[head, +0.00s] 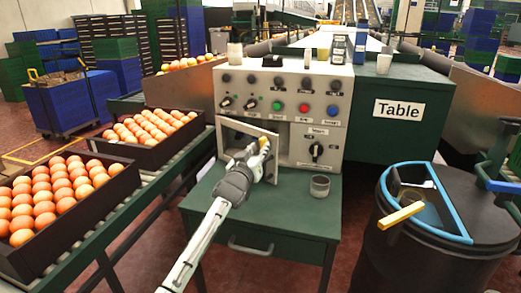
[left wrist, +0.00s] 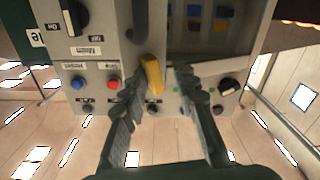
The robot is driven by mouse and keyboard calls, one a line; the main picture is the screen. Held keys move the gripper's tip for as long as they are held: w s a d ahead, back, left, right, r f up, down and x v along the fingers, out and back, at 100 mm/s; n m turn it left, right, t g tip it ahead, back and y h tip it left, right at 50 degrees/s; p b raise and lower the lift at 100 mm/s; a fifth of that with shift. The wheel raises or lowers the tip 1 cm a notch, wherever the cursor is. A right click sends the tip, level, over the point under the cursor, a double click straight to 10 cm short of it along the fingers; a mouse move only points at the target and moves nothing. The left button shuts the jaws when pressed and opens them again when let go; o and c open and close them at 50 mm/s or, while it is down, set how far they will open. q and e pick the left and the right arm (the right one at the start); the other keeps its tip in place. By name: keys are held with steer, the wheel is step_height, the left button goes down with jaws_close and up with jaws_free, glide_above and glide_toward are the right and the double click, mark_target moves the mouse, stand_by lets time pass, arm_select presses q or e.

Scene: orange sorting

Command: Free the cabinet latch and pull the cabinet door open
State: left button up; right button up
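The grey control cabinet (head: 313,85) stands on a green desk in the head view. Its small door (head: 262,131) in the lower left of the front stands ajar, and part of the dark interior shows. My left gripper (head: 262,158) is in front of the doorway, by a yellow handle (head: 265,144). In the left wrist view the yellow handle (left wrist: 152,75) lies between the two parted fingers (left wrist: 163,85), closer to the left one; I cannot tell whether they touch. Blue and yellow items (left wrist: 197,18) show inside the cabinet. The latch is not clearly visible. My right gripper is not in view.
A glass cup (head: 320,186) stands on the desk (head: 290,208), right of the door. A rotary knob (head: 316,151) and coloured buttons (head: 303,108) are on the cabinet front. Orange crates (head: 70,225) line the left conveyor. A black barrel (head: 425,250) stands at right.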

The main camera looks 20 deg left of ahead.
arm_select(q)
steer(key=shift+o, duration=1)
steer(key=shift+a+r, duration=0.15)
steer(key=shift+a, duration=0.55)
steer(key=shift+d, duration=0.1)
steer(key=s+d, duration=0.1)
steer(key=s, duration=1.1)
steer(key=shift+d, duration=0.2)
steer(key=shift+c, duration=0.4)
